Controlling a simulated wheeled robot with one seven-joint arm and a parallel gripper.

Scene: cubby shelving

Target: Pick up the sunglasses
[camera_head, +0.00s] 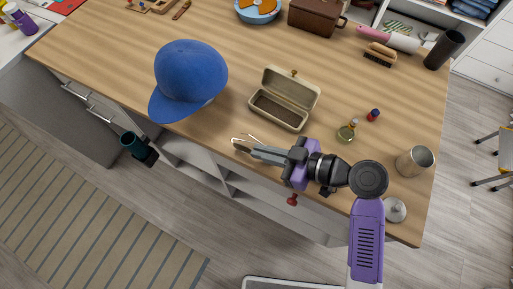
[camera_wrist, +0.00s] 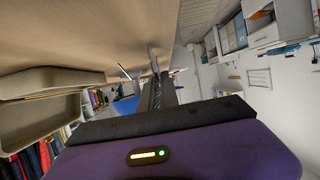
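The sunglasses (camera_head: 241,146) show at the front edge of the wooden table, small, with a brownish lens and thin pale arms. My gripper (camera_head: 252,150) reaches in from the right, low beside the table's front edge, with its fingertips at the sunglasses. In the wrist view the fingers (camera_wrist: 163,84) lie close together, and a brownish lens (camera_wrist: 152,56) shows at their tips with a thin arm to the left. The gripper looks shut on the sunglasses. The fingers hide part of them, and I cannot tell whether they touch the table.
An open beige box (camera_head: 280,112) stands just behind my gripper, and a blue cap (camera_head: 188,78) lies to the left. A small bottle (camera_head: 347,131), a red-and-blue item (camera_head: 373,115) and a metal cup (camera_head: 414,161) stand to the right. Bare tabletop lies between cap and box.

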